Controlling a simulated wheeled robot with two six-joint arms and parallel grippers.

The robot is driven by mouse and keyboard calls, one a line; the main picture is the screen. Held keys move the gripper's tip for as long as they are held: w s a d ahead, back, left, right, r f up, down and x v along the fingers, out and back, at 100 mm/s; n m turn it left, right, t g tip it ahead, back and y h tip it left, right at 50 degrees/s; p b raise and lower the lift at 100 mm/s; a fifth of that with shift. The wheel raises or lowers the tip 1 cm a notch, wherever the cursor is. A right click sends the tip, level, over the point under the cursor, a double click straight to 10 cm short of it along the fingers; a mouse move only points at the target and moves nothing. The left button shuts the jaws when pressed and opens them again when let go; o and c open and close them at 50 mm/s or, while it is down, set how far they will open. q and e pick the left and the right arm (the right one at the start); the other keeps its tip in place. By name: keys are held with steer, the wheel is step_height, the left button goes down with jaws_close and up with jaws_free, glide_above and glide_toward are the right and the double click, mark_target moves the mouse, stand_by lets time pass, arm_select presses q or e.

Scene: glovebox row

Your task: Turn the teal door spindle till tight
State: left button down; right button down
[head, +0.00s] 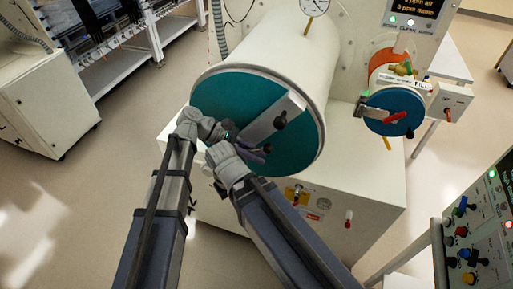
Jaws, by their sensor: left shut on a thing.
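The large round teal door (300,145) closes the near end of a wide white cylinder. A grey bar (276,118) lies slantwise across the door, with a black knob near its upper right end. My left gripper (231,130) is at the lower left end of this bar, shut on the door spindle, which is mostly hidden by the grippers. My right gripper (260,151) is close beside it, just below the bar. Its fingers are small and dark here, and I cannot tell whether they are open or shut.
A smaller blue round door (393,112) with a red handle is at the right, on an orange cylinder. A control panel (480,235) with coloured buttons stands at the lower right. A white cabinet (45,105) is at the left. The floor between is clear.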

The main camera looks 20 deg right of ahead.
arm_select(q)
steer(key=shift+f+y, duration=0.15)
steer(key=shift+y, duration=0.15)
steer(key=c, duration=1.2)
jaws_free()
steer(key=shift+o, duration=0.2)
steer(key=shift+a, duration=0.1)
steer(key=p+v, duration=0.4)
steer(key=v, duration=0.3)
steer(key=shift+p, duration=0.3)
steer(key=shift+a+r, duration=0.2)
steer(key=shift+a, duration=0.05)
